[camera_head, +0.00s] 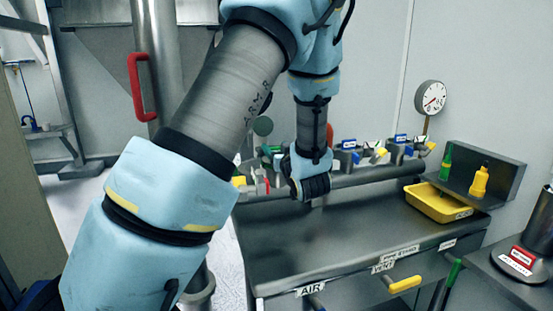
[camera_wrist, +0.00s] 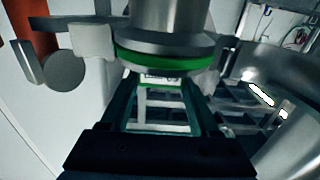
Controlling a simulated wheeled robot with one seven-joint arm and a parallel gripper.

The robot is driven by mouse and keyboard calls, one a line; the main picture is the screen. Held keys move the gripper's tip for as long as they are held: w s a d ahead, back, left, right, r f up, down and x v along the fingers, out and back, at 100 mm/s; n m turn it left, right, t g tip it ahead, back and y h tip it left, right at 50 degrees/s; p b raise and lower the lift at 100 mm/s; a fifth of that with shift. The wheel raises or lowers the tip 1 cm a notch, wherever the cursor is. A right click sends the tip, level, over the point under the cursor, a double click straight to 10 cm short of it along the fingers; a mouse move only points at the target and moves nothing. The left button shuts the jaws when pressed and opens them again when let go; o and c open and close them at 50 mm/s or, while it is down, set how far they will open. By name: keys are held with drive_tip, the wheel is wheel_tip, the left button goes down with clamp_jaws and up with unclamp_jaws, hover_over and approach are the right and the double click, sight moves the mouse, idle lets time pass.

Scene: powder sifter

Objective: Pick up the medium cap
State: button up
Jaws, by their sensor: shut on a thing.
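In the wrist view, a round grey metal piece with a bright green ring (camera_wrist: 165,52) sits at the far ends of my gripper's two dark fingers (camera_wrist: 158,82). I take it to be the medium cap, though its size is hard to judge. The fingers are shut on it, one at each side, and a small label shows on its near face. In the head view my arm hangs over the steel bench, and my fingertips and the cap cannot be made out there.
The steel bench (camera_head: 350,225) has a clear top at its front. A yellow tray (camera_head: 437,203) and a yellow bottle (camera_head: 479,182) stand at the right. Several valves with blue and yellow handles line a pipe (camera_head: 370,175) behind. A gauge (camera_head: 430,97) stands at the back.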

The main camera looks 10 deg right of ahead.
clamp_jaws()
drive_tip(key=shift+r, duration=0.15)
